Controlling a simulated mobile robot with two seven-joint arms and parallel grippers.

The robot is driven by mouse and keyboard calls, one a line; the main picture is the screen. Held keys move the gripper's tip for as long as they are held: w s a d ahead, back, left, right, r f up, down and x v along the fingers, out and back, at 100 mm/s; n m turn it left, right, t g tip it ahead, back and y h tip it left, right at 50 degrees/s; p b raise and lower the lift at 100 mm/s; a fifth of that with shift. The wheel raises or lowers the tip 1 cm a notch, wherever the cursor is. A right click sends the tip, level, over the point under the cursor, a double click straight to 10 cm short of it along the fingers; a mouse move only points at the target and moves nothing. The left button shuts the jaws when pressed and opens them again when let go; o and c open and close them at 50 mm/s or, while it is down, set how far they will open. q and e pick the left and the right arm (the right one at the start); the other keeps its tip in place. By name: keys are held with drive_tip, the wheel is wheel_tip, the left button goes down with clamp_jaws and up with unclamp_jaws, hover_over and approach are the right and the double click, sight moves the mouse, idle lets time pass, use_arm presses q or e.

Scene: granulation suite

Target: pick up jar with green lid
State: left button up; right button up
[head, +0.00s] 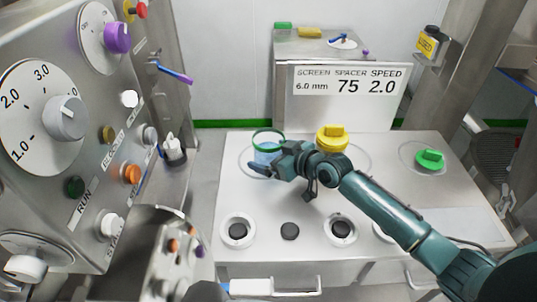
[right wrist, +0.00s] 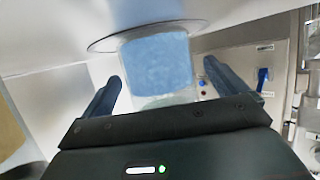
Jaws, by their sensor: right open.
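The jar with the green lid (head: 267,154) stands on the pale bench top, left of centre in the head view. It is clear with blue contents, and a green rim shows around its top. In the right wrist view the blue jar (right wrist: 157,65) appears between and just beyond the two fingers. My right gripper (head: 275,163) is open at the near right side of the jar and hides part of it. In the right wrist view the gripper (right wrist: 163,72) shows gaps between each finger and the jar. My left gripper is not in view.
A yellow-lidded item (head: 332,138) stands just right of the jar, behind my right arm. A green-knobbed item (head: 430,158) is farther right. Several round black-centred fittings line the bench's front. A display box (head: 348,98) stands behind; a control panel (head: 75,180) rises at left.

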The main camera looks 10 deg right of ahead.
drive_tip(key=c, duration=1.8)
wheel_tip(320, 180, up, 10)
drive_tip(key=shift+r, duration=0.1)
